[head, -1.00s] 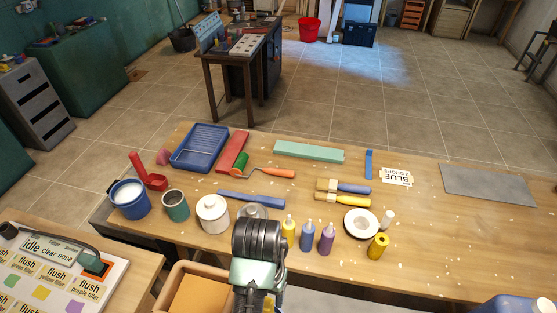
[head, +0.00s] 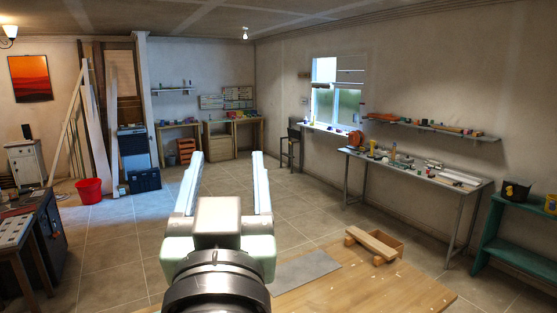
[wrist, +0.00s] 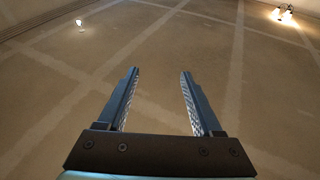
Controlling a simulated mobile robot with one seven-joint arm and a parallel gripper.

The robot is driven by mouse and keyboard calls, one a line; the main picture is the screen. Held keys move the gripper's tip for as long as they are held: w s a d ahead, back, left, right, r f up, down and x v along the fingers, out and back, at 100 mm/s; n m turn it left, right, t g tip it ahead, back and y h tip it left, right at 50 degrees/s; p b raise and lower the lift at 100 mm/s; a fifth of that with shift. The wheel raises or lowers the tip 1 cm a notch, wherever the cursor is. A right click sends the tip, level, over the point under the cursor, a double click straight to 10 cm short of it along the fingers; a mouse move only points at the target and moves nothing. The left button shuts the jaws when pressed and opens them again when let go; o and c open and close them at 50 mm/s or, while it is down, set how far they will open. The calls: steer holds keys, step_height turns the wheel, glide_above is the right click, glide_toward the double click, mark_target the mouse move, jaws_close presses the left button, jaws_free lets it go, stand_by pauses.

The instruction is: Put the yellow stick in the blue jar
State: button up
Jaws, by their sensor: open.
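My gripper (head: 227,160) is raised in the middle of the head view with its two long fingers apart and pointing up and away. The wrist view also shows my gripper (wrist: 160,73), open with nothing between its fingers, facing a bare ceiling. I cannot make out the yellow stick or the blue jar in either current view. Most of the near worktable (head: 370,294) lies outside the head view or behind my arm.
A wooden block piece (head: 371,244) and a grey sheet (head: 306,270) lie on the worktable. A long bench (head: 415,171) with small items stands along the right wall, below a shelf (head: 430,127). A teal stand (head: 512,218) is far right. Tiled floor lies between.

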steer(key=s+d+r+t+h, duration=0.1)
steer(key=s+d+r+t, duration=0.2)
steer(key=r, duration=0.3)
steer(key=s+d+r+m+t+h, duration=0.1)
steer(key=s+d+r+t+h, duration=0.1)
steer(key=s+r, duration=0.4)
steer(key=shift+s+d+t, duration=0.3)
steer(key=shift+d+t, duration=0.1)
steer(key=shift+d, duration=0.15)
